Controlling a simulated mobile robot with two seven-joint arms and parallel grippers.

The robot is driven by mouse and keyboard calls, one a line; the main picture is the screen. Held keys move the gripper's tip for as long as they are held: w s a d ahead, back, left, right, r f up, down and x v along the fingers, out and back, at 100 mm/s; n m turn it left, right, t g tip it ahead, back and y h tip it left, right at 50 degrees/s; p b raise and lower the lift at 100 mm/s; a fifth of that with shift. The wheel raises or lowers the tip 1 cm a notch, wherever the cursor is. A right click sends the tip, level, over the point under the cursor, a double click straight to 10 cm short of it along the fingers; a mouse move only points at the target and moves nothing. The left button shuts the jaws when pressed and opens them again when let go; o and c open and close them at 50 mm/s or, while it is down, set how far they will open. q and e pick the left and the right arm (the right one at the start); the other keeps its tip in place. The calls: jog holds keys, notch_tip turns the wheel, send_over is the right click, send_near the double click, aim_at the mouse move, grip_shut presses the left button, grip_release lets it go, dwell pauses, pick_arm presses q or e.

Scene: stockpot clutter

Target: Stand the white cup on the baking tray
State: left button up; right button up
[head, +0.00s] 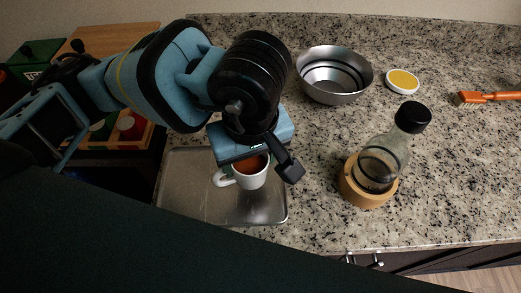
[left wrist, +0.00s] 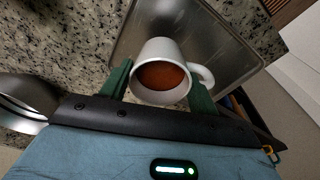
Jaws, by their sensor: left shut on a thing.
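The white cup (head: 252,181) holds something orange-brown and has its handle toward the left in the head view. My left gripper (head: 256,166) is shut on the cup from above; one dark finger shows at its right side. In the left wrist view the cup (left wrist: 172,53) sits upright between the two green finger pads. The grey metal baking tray (head: 185,201) lies on the counter directly below and around the cup; it also shows in the left wrist view (left wrist: 226,22). I cannot tell whether the cup's base touches the tray. My right gripper is not in view.
A steel bowl (head: 334,88) stands behind, right of my arm. A glass bottle with a black cap (head: 411,117) stands in a round wooden base (head: 358,193) right of the tray. A yellow-topped dish (head: 402,81) and an orange brush (head: 488,97) lie farther right. Granite between is clear.

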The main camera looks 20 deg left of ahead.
aim_at(252, 172)
pick_arm(q)
jog(key=shift+s+a+r, duration=0.1)
jog(key=shift+s, duration=0.25)
jog(key=shift+w, duration=0.4)
jog(key=f, duration=0.1)
jog(key=w+f+b, duration=0.1)
jog(key=f, duration=0.1)
jog(key=shift+w, duration=0.1)
jog(key=shift+s+f, duration=0.25)
jog(key=shift+f, duration=0.1)
jog(key=shift+s+r, duration=0.1)
jog(key=shift+s, duration=0.15)
jog(key=shift+w, duration=0.25)
jog(key=shift+f, duration=0.2)
jog(key=o, duration=1.1)
jog(key=shift+s+b, duration=0.1)
jog(key=shift+b, duration=0.2)
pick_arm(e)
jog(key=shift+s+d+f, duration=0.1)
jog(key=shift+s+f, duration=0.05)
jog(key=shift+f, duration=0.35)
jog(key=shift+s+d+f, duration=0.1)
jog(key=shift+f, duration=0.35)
